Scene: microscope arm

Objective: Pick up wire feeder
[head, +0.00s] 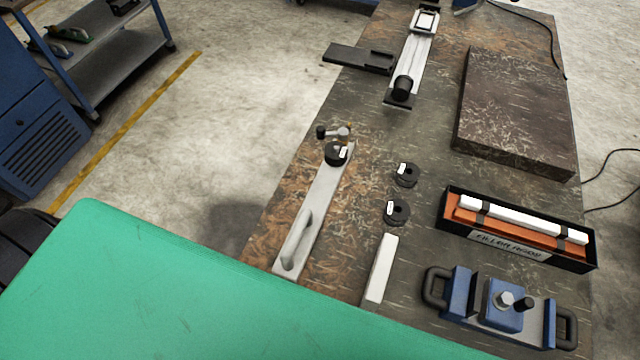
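No part is labelled as a wire feeder, and I cannot tell for sure which it is. A blue unit (501,303) with knobs sits on a grey plate at the bench's near right, with a dark loop handle at each end. A long grey bar (308,222) lies at the bench's left side, with a raised grip at its near end and a black disc and small knobs at its far end. Both lie on the worn workbench (365,175). Neither of my grippers is in view.
Two black discs (405,175) (397,212) and a pale block (381,268) lie mid-bench. A black tray of filler rods (515,250) lies behind the blue unit. A dark slab (517,110) and a clamp-like tool (410,65) lie farther back. A shelf cart (110,70) stands left.

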